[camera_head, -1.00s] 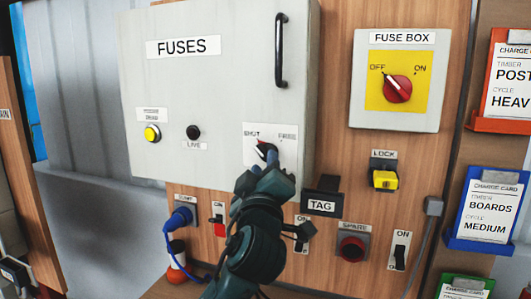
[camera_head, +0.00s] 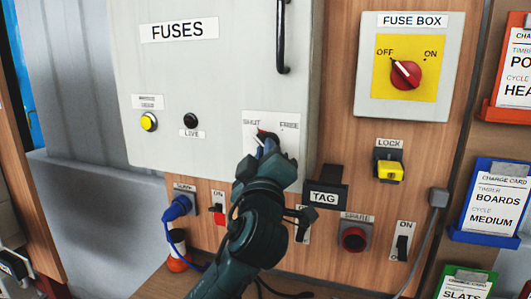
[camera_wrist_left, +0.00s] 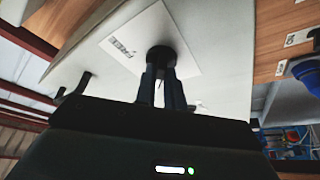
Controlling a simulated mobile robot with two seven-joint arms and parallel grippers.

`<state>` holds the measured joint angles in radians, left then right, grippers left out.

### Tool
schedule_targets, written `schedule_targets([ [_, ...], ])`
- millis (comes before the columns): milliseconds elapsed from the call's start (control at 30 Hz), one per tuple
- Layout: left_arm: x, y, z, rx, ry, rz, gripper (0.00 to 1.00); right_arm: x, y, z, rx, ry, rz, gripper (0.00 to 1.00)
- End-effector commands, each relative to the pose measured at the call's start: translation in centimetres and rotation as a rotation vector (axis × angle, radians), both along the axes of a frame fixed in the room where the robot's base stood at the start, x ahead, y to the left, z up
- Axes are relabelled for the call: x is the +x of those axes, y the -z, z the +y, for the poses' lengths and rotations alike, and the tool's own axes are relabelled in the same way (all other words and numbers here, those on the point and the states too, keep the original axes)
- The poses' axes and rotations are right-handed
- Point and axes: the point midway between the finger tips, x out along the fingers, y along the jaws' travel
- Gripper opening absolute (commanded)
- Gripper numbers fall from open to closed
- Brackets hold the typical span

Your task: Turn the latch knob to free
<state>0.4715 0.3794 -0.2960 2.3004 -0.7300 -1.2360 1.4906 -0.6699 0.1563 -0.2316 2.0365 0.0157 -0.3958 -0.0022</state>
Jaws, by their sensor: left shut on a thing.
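The latch knob (camera_head: 268,136) is on a white plate marked SHUT and FREE, low on the right of the grey FUSES cabinet door (camera_head: 215,75). Its red and white top shows just above my fingers, and its pointer looks turned toward the SHUT side. My left gripper (camera_head: 266,148) is shut on the knob and hides most of it. In the left wrist view the dark round knob (camera_wrist_left: 161,57) sits between the two fingertips (camera_wrist_left: 160,72), with the FREE label beside it. My right gripper is not in view.
The fuse box (camera_head: 405,70), with its red switch at OFF, is up to the right. The yellow lock (camera_head: 390,170), the black TAG holder (camera_head: 325,190), the red spare button (camera_head: 353,239) and several switches lie close below and right. A blue plug (camera_head: 178,207) is below left.

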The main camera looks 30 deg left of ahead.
Motion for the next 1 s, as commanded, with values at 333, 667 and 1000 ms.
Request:
schedule_targets([
  [333, 0.01, 0.06, 0.04, 0.002, -0.001, 0.002, 0.0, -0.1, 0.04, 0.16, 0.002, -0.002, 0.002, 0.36],
  [667, -0.03, 0.32, 0.14, 0.107, -0.001, 0.027, 0.0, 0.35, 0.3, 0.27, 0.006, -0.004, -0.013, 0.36],
  [1000, -0.08, 0.36, 0.43, 0.389, 0.0, 0.096, 0.0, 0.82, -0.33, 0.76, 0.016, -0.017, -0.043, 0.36],
])
